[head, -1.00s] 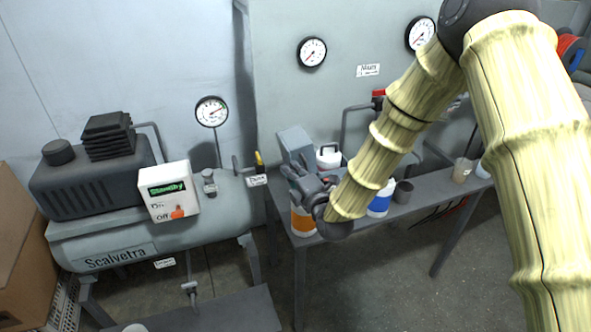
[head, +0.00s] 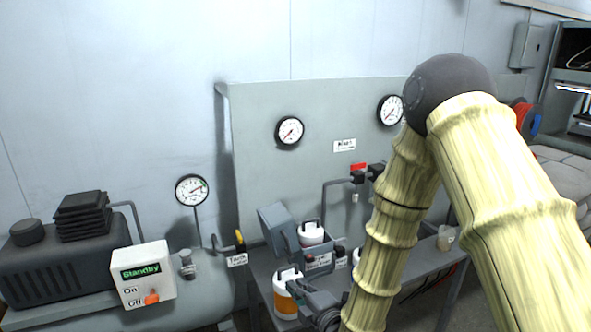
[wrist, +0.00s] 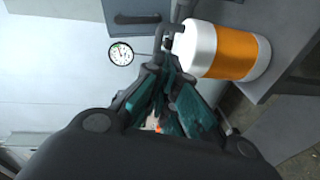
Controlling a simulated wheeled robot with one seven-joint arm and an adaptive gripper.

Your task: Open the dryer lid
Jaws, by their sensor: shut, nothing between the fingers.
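A grey, flat panel that looks like the dryer lid (head: 277,228) stands tilted up at the left end of the bench in the head view. A grey panel with a dark handle (wrist: 138,19), probably the same lid, shows at the top of the wrist view. My gripper (head: 298,288) is shut and empty, low in front of the panel and beside an orange-and-white bottle (head: 287,304). In the wrist view the fingers (wrist: 160,72) point toward the bottle's dark handle; I cannot tell whether they touch it. My arm hides part of the bench.
A white-capped container (head: 312,234) stands behind the bottle on the bench (head: 400,268). A yellow-handled valve (head: 239,238) and pipes are to the left. A tank with a Standby control box (head: 143,275) is farther left. Gauges (head: 289,131) sit on the back panel.

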